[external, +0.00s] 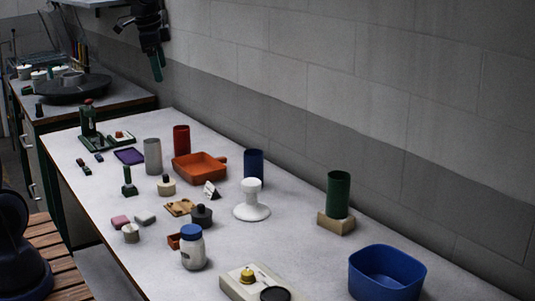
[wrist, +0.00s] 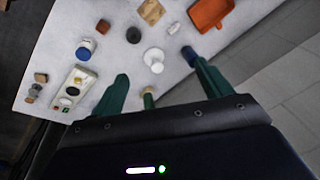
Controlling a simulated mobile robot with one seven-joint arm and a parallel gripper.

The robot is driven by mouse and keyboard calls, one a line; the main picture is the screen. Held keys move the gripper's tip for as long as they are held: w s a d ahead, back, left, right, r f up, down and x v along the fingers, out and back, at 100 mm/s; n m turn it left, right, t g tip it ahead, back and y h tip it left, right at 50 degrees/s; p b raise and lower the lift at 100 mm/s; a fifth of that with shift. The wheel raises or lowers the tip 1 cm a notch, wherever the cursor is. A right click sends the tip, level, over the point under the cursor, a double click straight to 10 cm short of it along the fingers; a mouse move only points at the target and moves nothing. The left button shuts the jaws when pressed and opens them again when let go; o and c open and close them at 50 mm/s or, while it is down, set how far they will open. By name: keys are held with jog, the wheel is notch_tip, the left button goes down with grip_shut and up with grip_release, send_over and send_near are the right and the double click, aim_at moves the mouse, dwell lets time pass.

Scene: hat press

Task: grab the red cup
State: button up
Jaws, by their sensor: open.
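The red cup (external: 181,140) stands upright near the far end of the pale table in the external view, just behind the orange tray. I cannot make it out in the wrist view. My gripper (external: 157,66) hangs high, near the wall at the upper left of the external view, well above the table and apart from the cup. In the wrist view its two green fingers are spread, with nothing held between them.
The orange square tray (external: 222,177) is close to the cup; it also shows in the wrist view (wrist: 209,13). A grey cylinder (external: 152,156) stands to the cup's left and a dark blue cup (external: 253,166) to its right. The block wall (external: 300,70) runs behind.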

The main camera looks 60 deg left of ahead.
jog(key=w+a+f+m, duration=0.2)
jog(key=w+a+f, duration=0.1)
jog(key=w+a, duration=0.55)
jog(key=m+g, duration=0.3)
jog(key=m, duration=0.4)
send_over(182, 138)
jog(key=w+a, duration=0.1)
jog(key=a, duration=0.2)
notch_tip(182, 138, down, 23)
jog(key=shift+h, duration=0.4)
jog(key=f, duration=1)
jog(key=shift+w+d+f, duration=0.15)
jog(key=shift+d+f, duration=0.1)
jog(key=c, duration=1.1)
